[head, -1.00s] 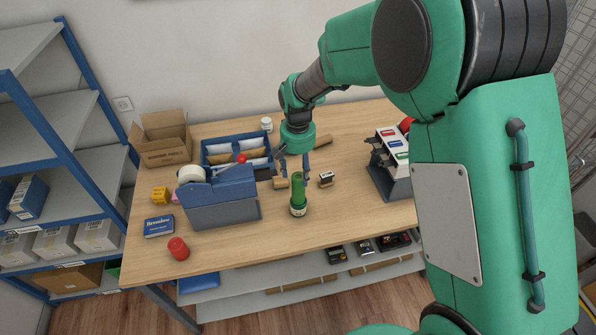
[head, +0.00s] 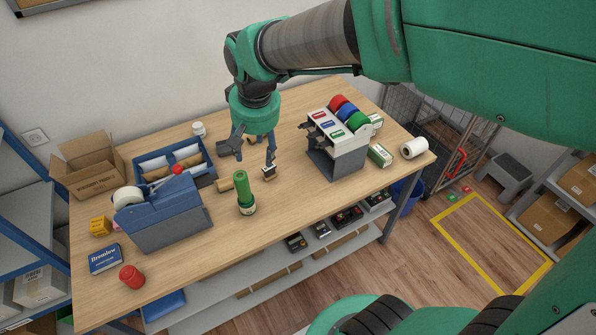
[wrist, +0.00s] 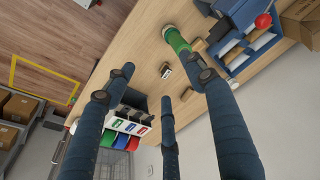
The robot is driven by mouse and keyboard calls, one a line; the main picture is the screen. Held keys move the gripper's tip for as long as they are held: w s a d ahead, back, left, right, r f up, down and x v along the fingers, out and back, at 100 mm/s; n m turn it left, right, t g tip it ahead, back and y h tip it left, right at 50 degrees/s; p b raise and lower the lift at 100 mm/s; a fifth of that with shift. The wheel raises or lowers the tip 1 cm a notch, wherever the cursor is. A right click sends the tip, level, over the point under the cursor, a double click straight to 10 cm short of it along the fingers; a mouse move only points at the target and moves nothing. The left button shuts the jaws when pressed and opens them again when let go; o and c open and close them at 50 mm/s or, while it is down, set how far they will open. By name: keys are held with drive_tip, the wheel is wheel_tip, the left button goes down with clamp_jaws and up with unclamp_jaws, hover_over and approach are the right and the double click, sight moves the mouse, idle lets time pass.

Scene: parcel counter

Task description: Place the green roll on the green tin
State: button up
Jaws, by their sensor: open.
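A slim green roll (head: 241,183) stands upright near the front middle of the table. Its lower end rests on a squat green tin (head: 247,208) with a pale label band; the seam between them is hard to make out. The green roll also shows in the wrist view (wrist: 177,41), at the top, beyond the fingers. My gripper (head: 251,158) is open and empty, behind and above the roll, apart from it. Its spread fingers also show in the wrist view (wrist: 165,80) with nothing between them.
A small black stamp (head: 268,172) and a wooden block (head: 225,185) lie near the roll. A blue tape dispenser (head: 165,215) stands left, a red tin (head: 131,276) at the front left. A rack with red, blue and green rolls (head: 336,155) stands right. The front middle is fairly clear.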

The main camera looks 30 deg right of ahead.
drive_tip(key=s+d+r+t, duration=0.1)
drive_tip(key=s+r, duration=0.2)
drive_tip(key=s, duration=0.6)
drive_tip(key=s+d+r+n+t, duration=0.1)
drive_tip(key=s+r, duration=0.3)
drive_tip(key=s, duration=0.6)
drive_tip(key=shift+t, duration=0.5)
drive_tip(key=shift+d, duration=0.1)
wheel_tip(320, 180, down, 6)
drive_tip(key=b, duration=0.6)
drive_tip(key=shift+r, duration=0.15)
